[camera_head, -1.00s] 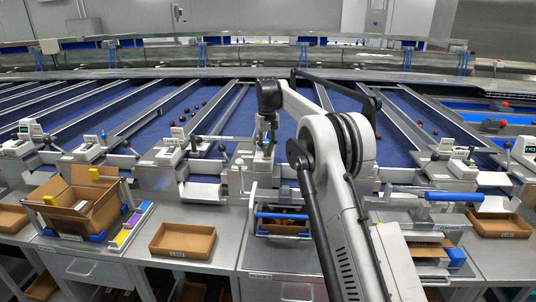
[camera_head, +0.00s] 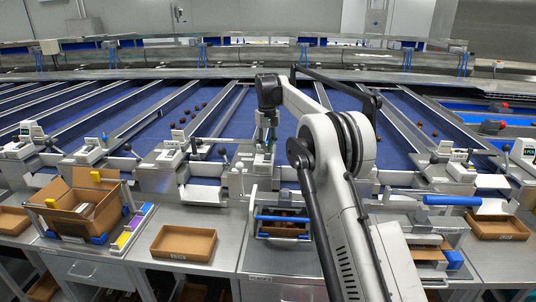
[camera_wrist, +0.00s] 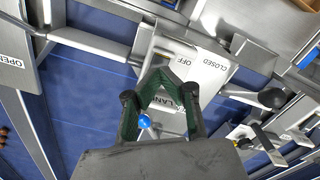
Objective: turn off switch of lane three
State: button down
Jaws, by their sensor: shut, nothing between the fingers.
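My gripper (camera_wrist: 162,74) is shut and empty, with its green-lined fingers meeting in a peak over a pale switch box (camera_wrist: 172,90) in the wrist view. The box carries the printed words "OFF" and part of "LANE"; the fingers cover the rest, so I cannot read the lane number. A small blue ball (camera_wrist: 144,121) shows between the fingers. Whether the fingertips touch the switch is unclear. In the head view my gripper (camera_head: 265,137) points down over the box (camera_head: 262,160) at the front end of a middle lane. The switch position cannot be told.
A gate lever with a black knob (camera_wrist: 272,97) stands right of the fingers, near the word "CLOSED"; "OPEN" is at far left. Blue lanes with dates lie behind. A brown tray (camera_head: 183,243) and a carton (camera_head: 82,205) stand on the front bench.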

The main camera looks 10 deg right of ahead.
aim_at(267, 159)
jog(key=shift+r+p, duration=1.1)
jog(key=shift+r, duration=0.9)
jog(key=shift+s+r, duration=0.2)
jog(key=shift+r, duration=0.1)
jog(key=s+r+m+t+b, duration=0.15)
jog(key=s+r, duration=0.35)
jog(key=s, duration=0.8)
jog(key=s+r+t+b, duration=0.25)
jog(key=s+r, duration=0.25)
jog(key=s, duration=0.8)
jog(key=s+f+t+b, duration=0.1)
jog(key=s+f, duration=0.4)
jog(key=s, duration=0.4)
jog(key=s+f+t+b, duration=0.1)
jog(key=s+f+b, duration=0.1)
jog(key=s+f, duration=0.4)
jog(key=s+f+m+t+b, duration=0.1)
jog(key=s+f, duration=0.5)
jog(key=s, duration=0.7)
jog(key=shift+s+f+b, duration=0.15)
jog(key=shift+s+b, duration=0.1)
jog(key=shift+b, duration=0.25)
